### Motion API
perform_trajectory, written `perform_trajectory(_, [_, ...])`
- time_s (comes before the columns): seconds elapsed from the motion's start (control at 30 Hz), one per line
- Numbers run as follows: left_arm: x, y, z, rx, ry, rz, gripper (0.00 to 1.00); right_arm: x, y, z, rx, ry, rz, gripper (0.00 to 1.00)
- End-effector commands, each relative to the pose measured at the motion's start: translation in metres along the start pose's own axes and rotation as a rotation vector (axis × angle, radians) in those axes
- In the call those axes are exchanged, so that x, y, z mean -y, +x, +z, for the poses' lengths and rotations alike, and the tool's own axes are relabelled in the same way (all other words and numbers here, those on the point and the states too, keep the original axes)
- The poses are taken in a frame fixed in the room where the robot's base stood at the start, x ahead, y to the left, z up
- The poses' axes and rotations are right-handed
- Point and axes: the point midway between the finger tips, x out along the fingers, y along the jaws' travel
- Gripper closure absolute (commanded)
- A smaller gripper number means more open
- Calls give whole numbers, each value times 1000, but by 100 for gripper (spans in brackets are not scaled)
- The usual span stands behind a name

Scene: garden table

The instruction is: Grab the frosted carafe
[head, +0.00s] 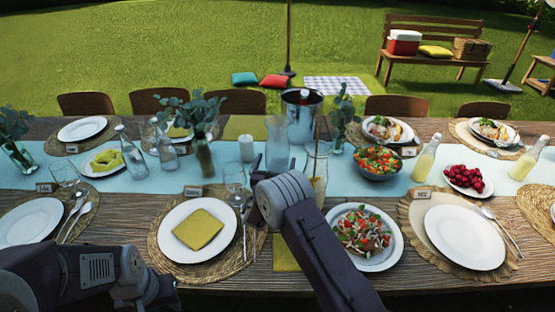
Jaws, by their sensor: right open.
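The frosted carafe (278,143) is a pale translucent vessel standing upright on the light blue runner, just in front of the metal ice bucket. My right arm reaches up from the bottom middle. Its gripper (272,165) is open at the near side of the carafe, its dark fingers overlapping the carafe's lower part in the picture. I cannot tell whether they touch it. The carafe's base is hidden behind my gripper. My left arm shows at the bottom left, but its fingers are not in view.
A white candle (246,149) stands close left of the carafe, and a pitcher with a stirrer (316,170) close right. The ice bucket (301,115) is behind. A wine glass (234,177) and a plate with a yellow napkin (198,231) are nearer left; a salad plate (390,255) is nearer right.

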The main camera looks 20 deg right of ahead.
Motion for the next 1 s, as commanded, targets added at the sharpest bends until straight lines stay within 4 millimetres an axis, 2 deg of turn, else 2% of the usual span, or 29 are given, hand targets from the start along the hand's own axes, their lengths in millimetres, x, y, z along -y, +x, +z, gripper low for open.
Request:
perform_trajectory(0.2, [0,0,0,0,0,0,64,0,9,0,-1,0,0,0])
perform_trajectory(0.4, [0,4,0,0,0,0,64,1,48,-1,0,1,-1,0])
perform_trajectory(0.5, [0,4,0,0,0,0,64,0,59,0,-1,-1,0,0])
perform_trajectory(0.77, [0,4,0,0,0,0,64,0,63,1,-1,-2,1,0])
perform_trajectory(1.0, [0,4,0,0,0,0,64,0,62,1,-1,-2,1,67])
